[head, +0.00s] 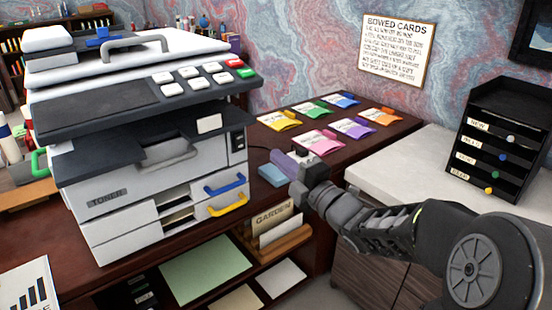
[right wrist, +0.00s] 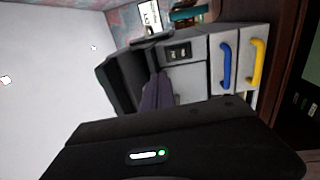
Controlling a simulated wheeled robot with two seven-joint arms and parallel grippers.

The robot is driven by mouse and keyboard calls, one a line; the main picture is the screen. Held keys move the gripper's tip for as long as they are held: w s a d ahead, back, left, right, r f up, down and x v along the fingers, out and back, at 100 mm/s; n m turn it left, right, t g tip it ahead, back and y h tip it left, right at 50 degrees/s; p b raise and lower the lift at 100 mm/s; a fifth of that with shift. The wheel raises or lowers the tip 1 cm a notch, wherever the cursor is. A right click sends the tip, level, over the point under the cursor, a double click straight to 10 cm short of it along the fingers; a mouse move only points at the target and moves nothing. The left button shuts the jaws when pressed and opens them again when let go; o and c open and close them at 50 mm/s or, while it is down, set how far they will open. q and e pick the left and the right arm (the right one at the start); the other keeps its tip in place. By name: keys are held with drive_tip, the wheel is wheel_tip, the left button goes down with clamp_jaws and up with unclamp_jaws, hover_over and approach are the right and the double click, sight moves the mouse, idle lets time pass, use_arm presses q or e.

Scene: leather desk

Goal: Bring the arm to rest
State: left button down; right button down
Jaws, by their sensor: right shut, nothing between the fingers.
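My right arm comes in from the lower right of the head view, and its right gripper (head: 284,163) is above the dark wooden desk, just right of the copier (head: 140,150). The gripper is shut and empty. In the right wrist view, a purple-grey finger (right wrist: 156,92) shows in front of the copier (right wrist: 185,75). The dark wrist housing fills the lower part of that view. My left gripper is not in view.
A blue pad (head: 272,175) lies by my gripper. Several coloured seed-packet-like cards, one yellow (head: 279,121), lie behind it. A sorter marked GARDEN (head: 275,222) sits below. A black drawer unit (head: 497,135) stands on the white counter (head: 405,165), which has free room.

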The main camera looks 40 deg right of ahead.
idle(0.5)
wheel_tip(320, 180, down, 13)
drive_tip(key=w+d+m+g+h, duration=0.25)
drive_tip(key=m+g, duration=0.25)
drive_tip(key=m, duration=0.8)
drive_tip(key=s+a+f+m+g+y+p, duration=0.1)
drive_tip(key=a+f+m+g, duration=0.15)
drive_tip(key=a+f, duration=0.5)
drive_tip(key=s+a+f+m+g+y+p, duration=0.15)
drive_tip(key=a+f+m, duration=0.25)
drive_tip(key=f, duration=0.6)
drive_tip(key=s+a+f+g+y+p, duration=0.1)
drive_tip(key=s+a+f+g, duration=0.2)
drive_tip(key=s+a+f, duration=0.2)
drive_tip(key=s+a+f+g+y+p, duration=0.1)
drive_tip(key=s+a+f+g+y, duration=0.1)
drive_tip(key=s+a+f, duration=0.3)
drive_tip(key=s+a+f+g+y+p, duration=0.1)
drive_tip(key=s+a+f+g, duration=0.3)
drive_tip(key=s+a, duration=0.6)
drive_tip(key=a+f, duration=0.2)
drive_tip(key=a, duration=0.4)
drive_tip(key=shift+s+g+y, duration=0.25)
drive_tip(key=shift+g+y, duration=0.05)
drive_tip(key=shift+g, duration=0.1)
